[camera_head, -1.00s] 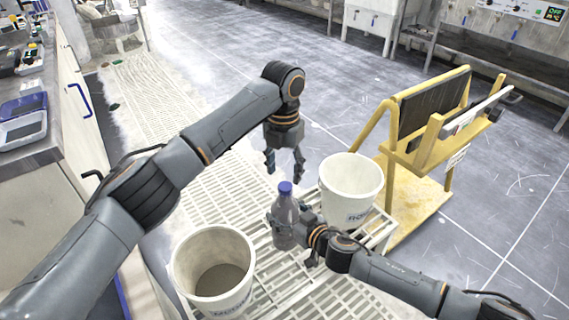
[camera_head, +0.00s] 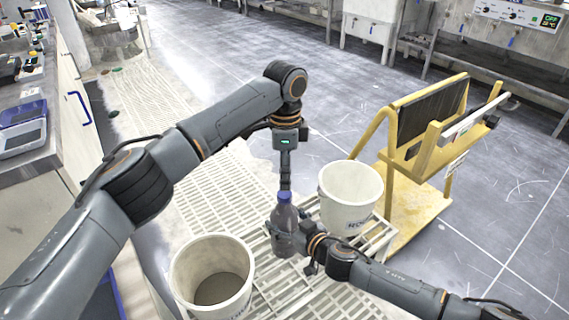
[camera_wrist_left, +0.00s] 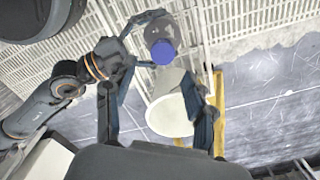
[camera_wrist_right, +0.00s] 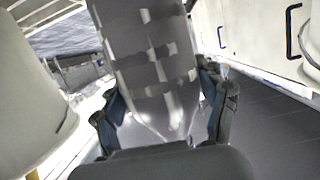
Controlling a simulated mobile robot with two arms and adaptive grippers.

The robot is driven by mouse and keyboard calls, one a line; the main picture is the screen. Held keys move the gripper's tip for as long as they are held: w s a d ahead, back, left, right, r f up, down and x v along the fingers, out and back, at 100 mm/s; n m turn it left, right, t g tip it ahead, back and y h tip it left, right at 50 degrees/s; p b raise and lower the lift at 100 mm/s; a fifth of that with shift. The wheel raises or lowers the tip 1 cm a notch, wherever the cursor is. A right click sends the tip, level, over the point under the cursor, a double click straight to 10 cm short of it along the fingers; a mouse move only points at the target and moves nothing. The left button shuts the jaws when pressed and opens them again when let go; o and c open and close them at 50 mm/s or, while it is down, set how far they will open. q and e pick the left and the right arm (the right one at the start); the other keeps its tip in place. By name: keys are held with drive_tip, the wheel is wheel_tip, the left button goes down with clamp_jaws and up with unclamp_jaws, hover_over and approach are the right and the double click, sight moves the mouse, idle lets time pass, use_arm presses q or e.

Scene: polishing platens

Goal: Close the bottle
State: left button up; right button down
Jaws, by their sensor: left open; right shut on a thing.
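A grey see-through bottle (camera_head: 283,233) with a blue cap (camera_head: 284,196) on its top stands upright between two buckets in the head view. My right gripper (camera_head: 287,238) is shut around the bottle's body; the right wrist view shows the bottle (camera_wrist_right: 155,65) between both fingers. My left gripper (camera_head: 285,178) points down right above the cap. In the left wrist view its fingers (camera_wrist_left: 155,115) are spread wide, with the blue cap (camera_wrist_left: 163,52) between and beyond them. I cannot tell whether a fingertip touches the cap.
A white bucket (camera_head: 352,205) stands close behind and right of the bottle, another bucket (camera_head: 185,275) to the front left. Both are on a slatted platform (camera_head: 265,290). A yellow frame (camera_head: 425,150) stands at right, a counter (camera_head: 50,150) at left.

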sight(285, 193)
use_arm(q)
drive_tip(key=n, duration=0.6)
drive_tip(key=shift+w+r+n, duration=0.1)
drive_tip(key=shift+r+n, duration=0.15)
drive_tip(key=shift+n, duration=0.15)
drive_tip(key=n, duration=0.6)
drive_tip(key=shift+r, duration=0.15)
drive_tip(key=n, duration=0.6)
drive_tip(key=shift+a+r+n, duration=0.1)
drive_tip(key=shift+r+n, duration=0.15)
drive_tip(key=shift+n, duration=0.05)
drive_tip(key=n, duration=0.5)
drive_tip(key=shift+w+r+n, duration=0.1)
drive_tip(key=shift+r+n, duration=0.05)
drive_tip(key=shift+n, duration=0.25)
drive_tip(key=shift+f, duration=4.05)
